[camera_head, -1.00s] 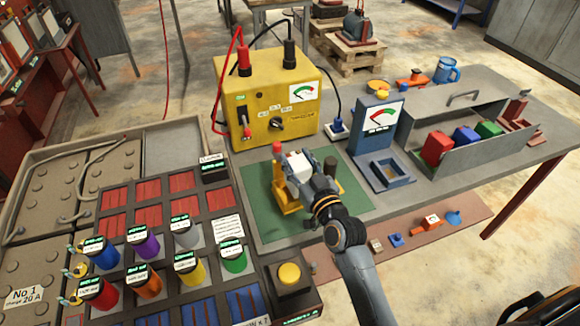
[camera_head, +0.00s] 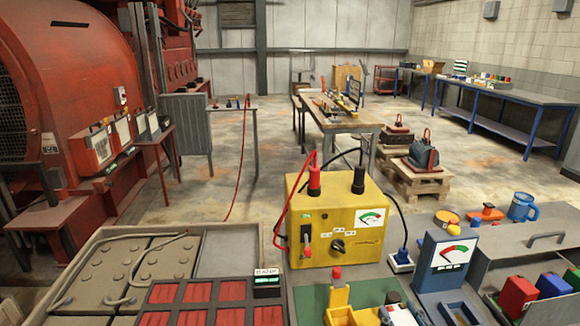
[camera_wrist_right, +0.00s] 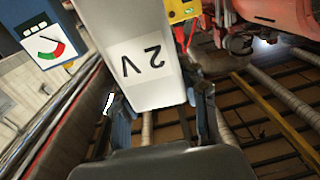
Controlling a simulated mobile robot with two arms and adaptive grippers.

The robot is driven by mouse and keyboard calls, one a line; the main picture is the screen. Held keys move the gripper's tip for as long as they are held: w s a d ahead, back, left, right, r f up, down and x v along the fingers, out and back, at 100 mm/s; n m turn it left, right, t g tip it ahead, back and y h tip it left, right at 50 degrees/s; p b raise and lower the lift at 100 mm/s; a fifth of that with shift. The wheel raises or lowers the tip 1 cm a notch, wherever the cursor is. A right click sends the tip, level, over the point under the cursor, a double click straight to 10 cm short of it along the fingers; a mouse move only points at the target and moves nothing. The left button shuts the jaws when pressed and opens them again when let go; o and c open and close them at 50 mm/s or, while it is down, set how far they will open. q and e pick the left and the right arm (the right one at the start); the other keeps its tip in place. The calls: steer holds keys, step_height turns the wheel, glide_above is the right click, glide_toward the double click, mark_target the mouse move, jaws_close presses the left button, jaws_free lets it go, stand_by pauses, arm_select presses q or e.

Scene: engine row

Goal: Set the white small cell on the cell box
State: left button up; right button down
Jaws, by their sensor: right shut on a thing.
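The white small cell (camera_wrist_right: 145,60), marked "2 V", is held between the fingers of my right gripper (camera_wrist_right: 162,108) in the wrist view. In the head view only the top of a pale shape (camera_head: 400,315) shows at the bottom edge, where the right gripper is; the gripper itself is mostly cut off. A grey metal box (camera_head: 510,256) with a handle stands at the right on the bench. Red (camera_head: 518,296), blue (camera_head: 553,286) and green cells are at its front side. I cannot tell for sure that this is the cell box. My left gripper is out of view.
A yellow meter box (camera_head: 345,222) with leads stands at the back of the bench. A blue meter stand (camera_head: 446,262) with a small tray (camera_head: 456,308) is right of it. A yellow stand (camera_head: 339,305) is near the gripper. A rack with red slots (camera_head: 205,300) lies left.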

steer(key=s+a+f+h, duration=0.1)
steer(key=s+a+f, duration=0.25)
steer(key=s, duration=0.45)
steer(key=shift+y, duration=0.5)
steer(key=w+d+r, duration=0.1)
steer(key=w, duration=0.2)
steer(key=w+d+r, duration=0.2)
steer(key=w, duration=0.1)
steer(key=w+d+r, duration=0.1)
steer(key=w+r, duration=0.1)
steer(key=w, duration=0.1)
steer(key=shift+w+d+r, duration=0.2)
steer(key=shift+w+d, duration=0.05)
steer(key=shift+w, duration=0.05)
